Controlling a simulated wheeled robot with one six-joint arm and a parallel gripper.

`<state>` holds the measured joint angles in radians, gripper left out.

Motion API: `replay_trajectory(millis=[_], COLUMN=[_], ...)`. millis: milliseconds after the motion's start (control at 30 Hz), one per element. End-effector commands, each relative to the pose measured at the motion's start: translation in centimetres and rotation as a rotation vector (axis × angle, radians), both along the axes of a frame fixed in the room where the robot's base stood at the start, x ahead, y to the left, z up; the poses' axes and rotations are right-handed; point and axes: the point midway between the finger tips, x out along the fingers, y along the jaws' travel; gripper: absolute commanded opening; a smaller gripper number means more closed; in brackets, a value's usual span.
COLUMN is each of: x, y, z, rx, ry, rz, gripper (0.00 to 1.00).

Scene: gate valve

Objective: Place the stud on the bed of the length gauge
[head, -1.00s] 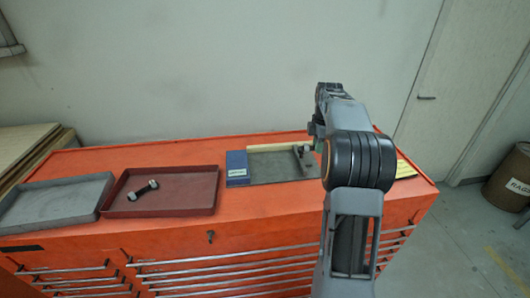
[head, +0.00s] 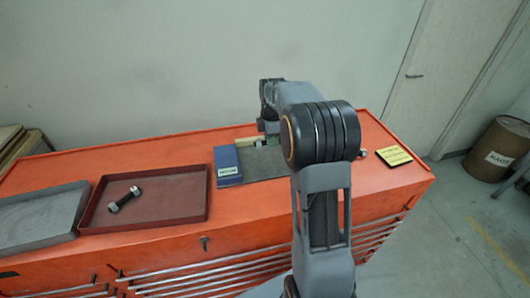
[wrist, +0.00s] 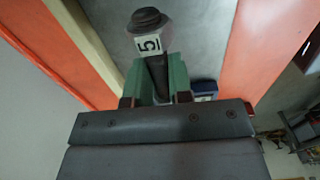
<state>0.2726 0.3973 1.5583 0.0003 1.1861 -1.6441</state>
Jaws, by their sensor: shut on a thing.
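My gripper (wrist: 157,88) has green fingers shut on a dark stud (wrist: 158,72) in the wrist view. The stud has a dark nut (wrist: 147,20) at its far end and a white tag (wrist: 148,43) marked 5. The length gauge has a grey bed (head: 262,168), a blue end block (head: 228,165) and a pale strip along the back. In the wrist view the bed (wrist: 195,35) lies behind the stud; I cannot tell if they touch.
A dark red tray (head: 172,222) holds another stud (head: 125,199). A grey tray (head: 40,222) stands to its left. A small grey part (head: 362,152) shows just right of my arm.

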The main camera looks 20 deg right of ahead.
Motion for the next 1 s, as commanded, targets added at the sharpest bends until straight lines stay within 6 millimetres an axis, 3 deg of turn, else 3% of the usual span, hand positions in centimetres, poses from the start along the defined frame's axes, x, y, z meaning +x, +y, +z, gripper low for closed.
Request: replay_trajectory(millis=[400, 600, 1000], x=[0.1, 0.1, 0.1], y=[2.4, 2.3, 2.3], z=[-2.8, -5.2, -5.8], rx=[0.0, 0.0, 0.0], ry=[0.001, 0.0, -0.002], rz=[0.001, -0.001, -0.001], gripper=[0.0, 0.0, 0.0])
